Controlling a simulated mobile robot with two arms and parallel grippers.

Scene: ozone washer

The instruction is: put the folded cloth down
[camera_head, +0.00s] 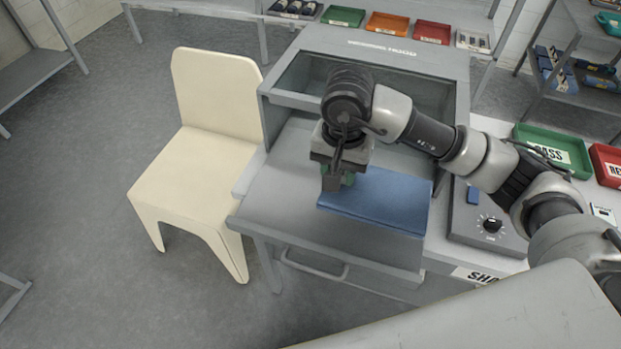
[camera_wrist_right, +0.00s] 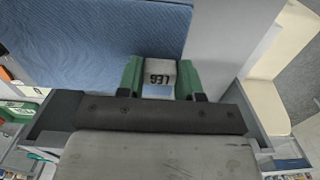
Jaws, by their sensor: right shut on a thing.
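The cloth fills the upper left of the right wrist view (camera_wrist_right: 100,30). There, my right gripper (camera_wrist_right: 160,78) shows two green fingers closed around a pale, numbered piece at the cloth's edge. A little blue shows between the fingers. My left gripper is not in view.
A control box with a dial (camera_head: 488,226) and a green tray (camera_head: 552,150) are to the right. Bare hood floor lies left of the cloth.

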